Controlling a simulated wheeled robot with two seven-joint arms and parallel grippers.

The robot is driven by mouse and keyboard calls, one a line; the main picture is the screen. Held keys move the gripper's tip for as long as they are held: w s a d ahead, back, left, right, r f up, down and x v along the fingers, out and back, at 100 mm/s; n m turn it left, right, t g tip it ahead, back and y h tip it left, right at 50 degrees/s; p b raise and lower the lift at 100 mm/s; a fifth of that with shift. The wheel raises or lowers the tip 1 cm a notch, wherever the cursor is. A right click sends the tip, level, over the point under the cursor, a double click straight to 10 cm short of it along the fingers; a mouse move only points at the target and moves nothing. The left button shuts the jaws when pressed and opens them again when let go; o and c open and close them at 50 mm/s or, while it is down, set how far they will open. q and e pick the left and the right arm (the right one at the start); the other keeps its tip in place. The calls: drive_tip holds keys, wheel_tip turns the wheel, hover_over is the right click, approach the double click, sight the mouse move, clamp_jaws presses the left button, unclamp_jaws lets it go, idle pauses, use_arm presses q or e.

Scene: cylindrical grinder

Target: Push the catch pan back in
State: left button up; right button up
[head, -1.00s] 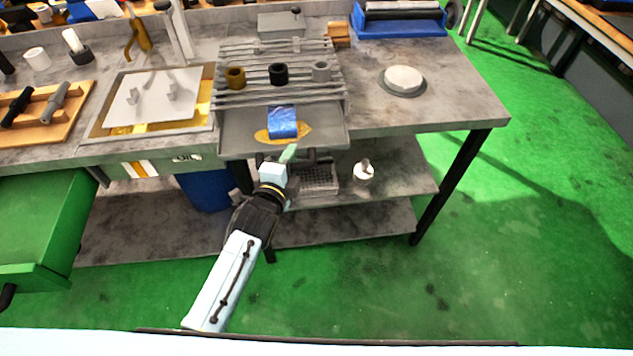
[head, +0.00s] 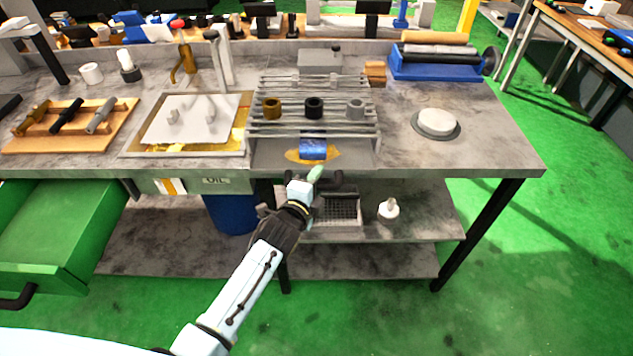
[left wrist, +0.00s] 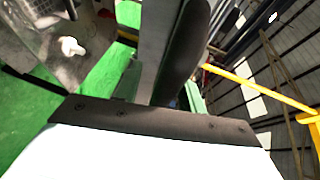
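The catch pan (head: 270,152) is a flat grey tray under the slatted rack. Its front edge is about level with the bench's front edge in the head view. A yellow-brown puddle (head: 292,155) and a blue roll or cloth (head: 313,149) are on it. My left gripper (head: 315,174) is at the pan's front, its pale green tip close to the front edge. I cannot tell if it touches. In the left wrist view, dark and grey shapes fill the middle and the fingertips are not clear. My right gripper is not in view.
Three small cylinders (head: 314,107) stand on the slatted rack (head: 290,128). A green drawer (head: 70,225) stands open at the left. Below the bench are a shelf with a dark mesh basket (head: 340,212), a white bottle (head: 388,208) and a blue bin (head: 232,213). Green floor lies open at the right.

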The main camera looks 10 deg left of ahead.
use_arm(q)
drive_tip(key=p+v, duration=0.1)
drive_tip(key=v, duration=1.2)
drive_tip(key=shift+s, duration=0.25)
drive_tip(key=shift+a, duration=0.1)
